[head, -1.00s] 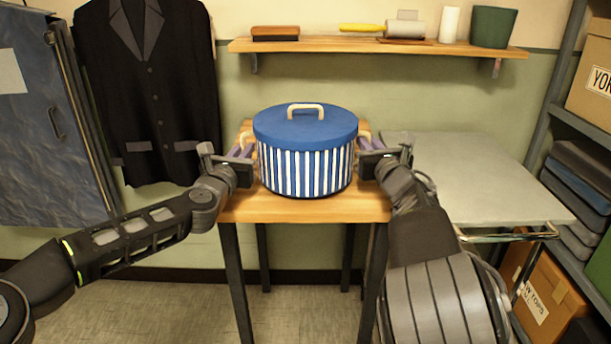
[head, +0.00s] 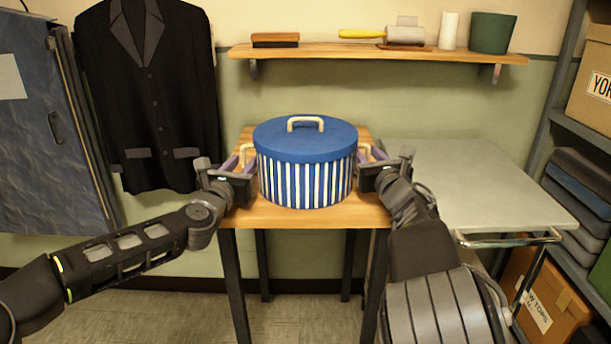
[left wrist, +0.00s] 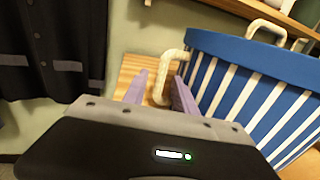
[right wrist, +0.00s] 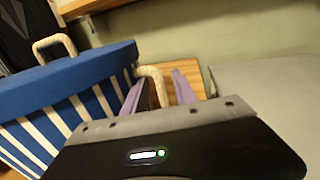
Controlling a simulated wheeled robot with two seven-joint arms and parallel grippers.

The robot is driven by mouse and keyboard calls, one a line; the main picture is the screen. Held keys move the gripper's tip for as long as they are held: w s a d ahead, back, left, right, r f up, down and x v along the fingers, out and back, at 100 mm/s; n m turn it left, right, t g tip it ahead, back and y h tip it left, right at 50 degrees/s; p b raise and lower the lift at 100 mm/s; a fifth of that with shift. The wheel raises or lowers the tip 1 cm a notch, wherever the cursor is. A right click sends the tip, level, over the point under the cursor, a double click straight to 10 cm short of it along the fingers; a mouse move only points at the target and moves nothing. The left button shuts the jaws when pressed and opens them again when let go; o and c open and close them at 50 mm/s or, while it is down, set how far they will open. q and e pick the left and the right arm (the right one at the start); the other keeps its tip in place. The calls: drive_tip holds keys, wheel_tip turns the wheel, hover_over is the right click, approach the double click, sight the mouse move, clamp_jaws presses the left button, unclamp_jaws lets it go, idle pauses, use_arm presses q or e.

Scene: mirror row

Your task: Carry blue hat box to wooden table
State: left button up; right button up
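The blue hat box (head: 305,175), with a plain blue lid and blue-and-white striped sides, appears to rest upright on the wooden table (head: 285,217). It has a cream handle on its lid and one on each side. My left gripper (head: 240,161) is at the left side handle (left wrist: 165,75); its purple fingers stand apart on either side of it. My right gripper (head: 368,159) is at the right side handle (right wrist: 155,80), its fingers also apart around it. I see gaps between fingers and handles. The box's underside is hidden.
A grey-topped cart (head: 490,185) with a metal rail stands right of the table. A wall shelf (head: 350,54) with brushes, a roller and a green pot hangs above. A dark jacket (head: 145,100) hangs at left. A rack (head: 545,125) with boxes stands at far right.

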use_arm(q)
drive_tip(key=s, duration=0.3)
drive_tip(key=s+a, duration=0.1)
drive_tip(key=s, duration=0.2)
drive_tip(key=s+a, duration=0.1)
drive_tip(key=s, duration=0.2)
drive_tip(key=shift+s, duration=0.75)
use_arm(e)
drive_tip(key=s, duration=0.4)
drive_tip(key=s+d, duration=0.1)
drive_tip(key=s, duration=0.3)
drive_tip(key=s+d, duration=0.1)
drive_tip(key=s, duration=0.2)
drive_tip(key=shift+s+d, duration=0.15)
drive_tip(key=shift+s, duration=0.25)
use_arm(q)
drive_tip(key=shift+s+a, duration=0.1)
drive_tip(key=shift+s, duration=0.05)
drive_tip(key=shift+c, duration=0.2)
use_arm(e)
drive_tip(key=shift+r, duration=0.1)
